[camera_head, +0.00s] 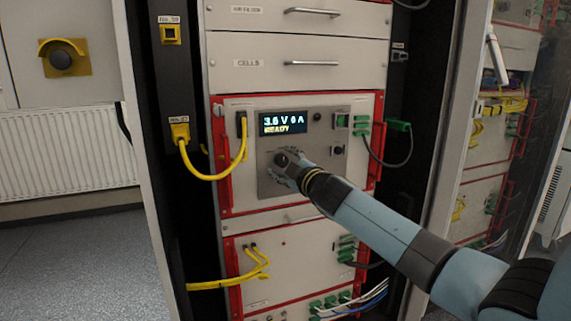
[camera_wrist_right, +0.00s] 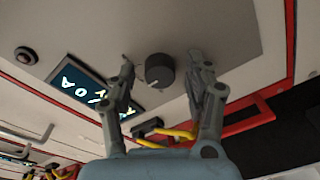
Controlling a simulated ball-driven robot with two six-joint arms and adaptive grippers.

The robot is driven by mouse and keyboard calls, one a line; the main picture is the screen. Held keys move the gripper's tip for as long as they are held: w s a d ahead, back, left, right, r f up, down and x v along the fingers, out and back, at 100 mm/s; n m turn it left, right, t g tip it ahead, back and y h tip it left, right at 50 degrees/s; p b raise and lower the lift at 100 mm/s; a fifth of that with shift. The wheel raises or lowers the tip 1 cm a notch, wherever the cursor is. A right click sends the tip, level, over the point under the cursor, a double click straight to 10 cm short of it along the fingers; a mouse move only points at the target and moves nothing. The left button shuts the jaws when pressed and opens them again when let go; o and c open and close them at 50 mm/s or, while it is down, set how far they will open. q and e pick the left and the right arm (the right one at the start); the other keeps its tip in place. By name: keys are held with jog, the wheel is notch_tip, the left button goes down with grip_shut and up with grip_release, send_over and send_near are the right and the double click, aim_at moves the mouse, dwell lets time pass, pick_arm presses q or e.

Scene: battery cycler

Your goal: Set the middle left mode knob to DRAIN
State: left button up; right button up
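The mode knob (camera_wrist_right: 159,70) is a dark round knob with a light mark, on a grey panel (camera_wrist_right: 215,30). In the right wrist view it stands between the fingertips of my right gripper (camera_wrist_right: 162,64). The fingers are spread on either side of it, with a gap on each side. In the head view my right gripper (camera_head: 291,168) is at the lower left of the grey panel, and the knob (camera_head: 281,158) shows only partly beside it. The knob's position labels are not readable. My left gripper is not in view.
A lit display (camera_head: 283,122) above the knob reads 3.6 V 0 A and READY. A yellow cable (camera_head: 215,176) hangs left of the panel. Green connectors (camera_head: 361,125) and a small black knob (camera_head: 337,151) are on the right. Red rack handles (camera_head: 223,160) flank the unit.

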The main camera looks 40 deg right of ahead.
grip_shut()
